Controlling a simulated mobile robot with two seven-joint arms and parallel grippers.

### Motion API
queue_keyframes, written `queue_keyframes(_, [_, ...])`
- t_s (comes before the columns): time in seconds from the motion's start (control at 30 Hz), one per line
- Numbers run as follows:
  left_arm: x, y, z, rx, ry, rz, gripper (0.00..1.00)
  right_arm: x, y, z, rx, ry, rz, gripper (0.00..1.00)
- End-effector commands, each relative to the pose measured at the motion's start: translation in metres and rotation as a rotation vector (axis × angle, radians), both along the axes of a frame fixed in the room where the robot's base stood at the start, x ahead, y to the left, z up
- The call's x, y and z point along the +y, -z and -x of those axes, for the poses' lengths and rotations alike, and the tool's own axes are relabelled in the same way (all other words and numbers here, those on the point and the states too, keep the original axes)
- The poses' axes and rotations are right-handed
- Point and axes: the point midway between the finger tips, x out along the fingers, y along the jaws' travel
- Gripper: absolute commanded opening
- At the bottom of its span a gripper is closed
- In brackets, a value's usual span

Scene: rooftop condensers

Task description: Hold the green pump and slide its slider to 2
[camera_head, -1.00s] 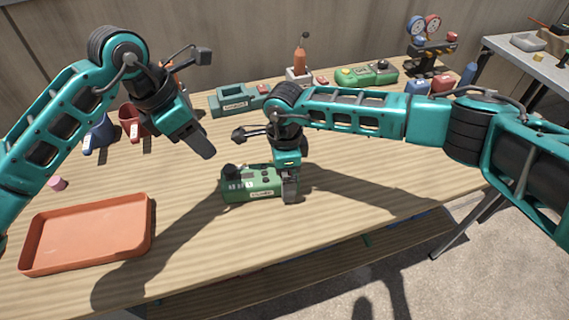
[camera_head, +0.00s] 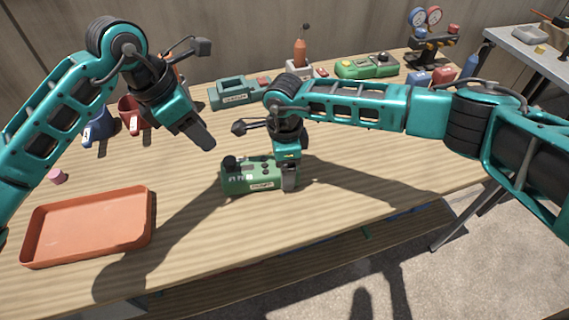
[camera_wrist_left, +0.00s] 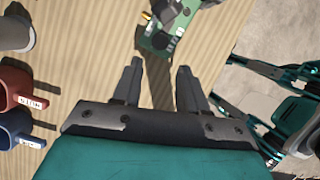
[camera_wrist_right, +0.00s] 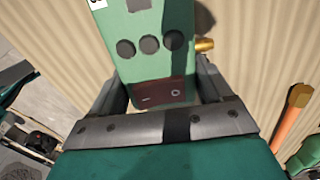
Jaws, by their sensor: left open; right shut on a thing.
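The green pump (camera_head: 248,180) lies on the wooden table near its front edge, with a dark knob on its left end and a white label on its front. My right gripper (camera_head: 289,180) is shut on the pump's right end. In the right wrist view my right gripper (camera_wrist_right: 160,95) has the pump (camera_wrist_right: 150,62) between its fingers, with round dark buttons on the pump's face. My left gripper (camera_head: 205,138) is open and empty, above and left of the pump. In the left wrist view the pump (camera_wrist_left: 165,38) lies beyond my open left gripper (camera_wrist_left: 158,80). I cannot read the slider's position.
An orange tray (camera_head: 85,258) lies at the front left. A red cup (camera_head: 131,112), a blue cup (camera_head: 98,128) and a pink piece (camera_head: 58,176) are on the left. A grey-green device (camera_head: 235,92), a green box (camera_head: 366,66) and a gauge stand (camera_head: 432,48) stand along the back.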

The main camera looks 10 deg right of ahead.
Motion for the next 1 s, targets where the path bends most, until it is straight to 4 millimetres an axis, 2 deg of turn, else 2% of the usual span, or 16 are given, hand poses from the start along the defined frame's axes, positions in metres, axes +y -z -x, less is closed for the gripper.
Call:
queue_keyframes(0.07, [0.0, 0.0, 0.0, 0.0, 0.0, 0.0, 0.43, 0.0, 0.0, 0.0, 0.0, 0.0, -0.001, 0.23])
queue_keyframes(0.2, [-0.001, 0.004, 0.001, -0.002, -0.004, 0.017, 0.56, 0.0, 0.0, 0.0, 0.0, 0.0, -0.001, 0.23])
queue_keyframes(0.37, [-0.003, 0.021, 0.009, -0.015, -0.031, 0.113, 0.56, 0.0, 0.0, 0.0, -0.001, 0.0, -0.001, 0.23])
queue_keyframes(0.57, [-0.003, 0.047, 0.024, -0.074, -0.109, 0.31, 0.56, 0.0, -0.001, 0.0, -0.001, 0.0, -0.001, 0.23])
queue_keyframes(0.77, [0.009, 0.061, 0.039, -0.163, -0.213, 0.478, 0.56, 0.0, -0.001, 0.0, -0.001, 0.001, -0.001, 0.23])
queue_keyframes(1.0, [0.035, 0.064, 0.061, -0.299, -0.332, 0.622, 0.56, 0.0, -0.001, 0.0, -0.001, 0.001, -0.001, 0.23])
